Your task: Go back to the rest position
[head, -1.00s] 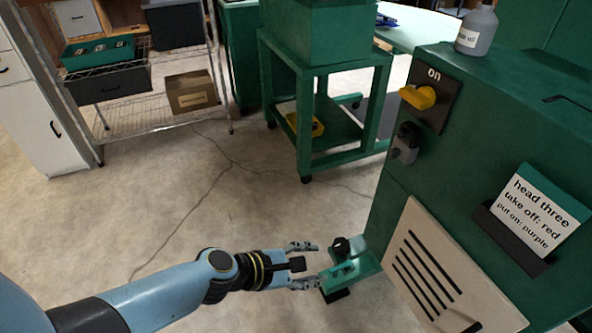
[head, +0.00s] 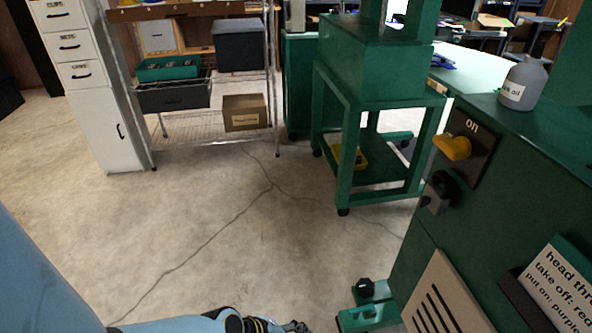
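My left gripper (head: 295,326) shows only in part at the bottom edge of the head view. The frame edge cuts it off, so I cannot tell how far its fingers are open. My blue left arm comes in from the lower left. The gripper is to the left of a small green bracket with a black knob (head: 365,288) low on the green machine, with a gap between them. My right gripper is not in view.
The green machine (head: 520,175) fills the right side, with a yellow switch (head: 452,146) at "on" and an oil bottle (head: 523,82) on top. A green wheeled stand (head: 345,140), wire shelf (head: 210,142) and white cabinet (head: 105,130) stand behind. The middle floor is clear.

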